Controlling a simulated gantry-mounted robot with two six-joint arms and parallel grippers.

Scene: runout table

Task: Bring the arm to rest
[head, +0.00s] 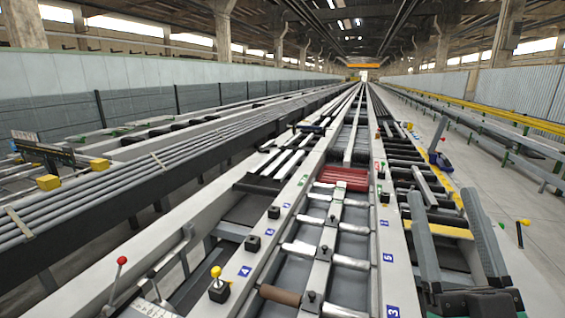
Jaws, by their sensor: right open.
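My right gripper (442,196) is at the lower right of the head view, its two long grey fingers pointing up and away from me. The fingers are wide apart, with nothing between them but a yellow strip and dark table parts seen beyond. It appears over the right side of the runout table (396,262); its height above the table is hard to tell. The dark gripper body sits at the bottom edge, partly cut off. My left gripper does not show.
The roller lane runs away down the middle, with a red ribbed block (342,178) and a brown roller (280,296). Levers with a red knob (122,260) and a yellow knob (216,271) stand at the left. Another lever (520,234) stands right of my gripper.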

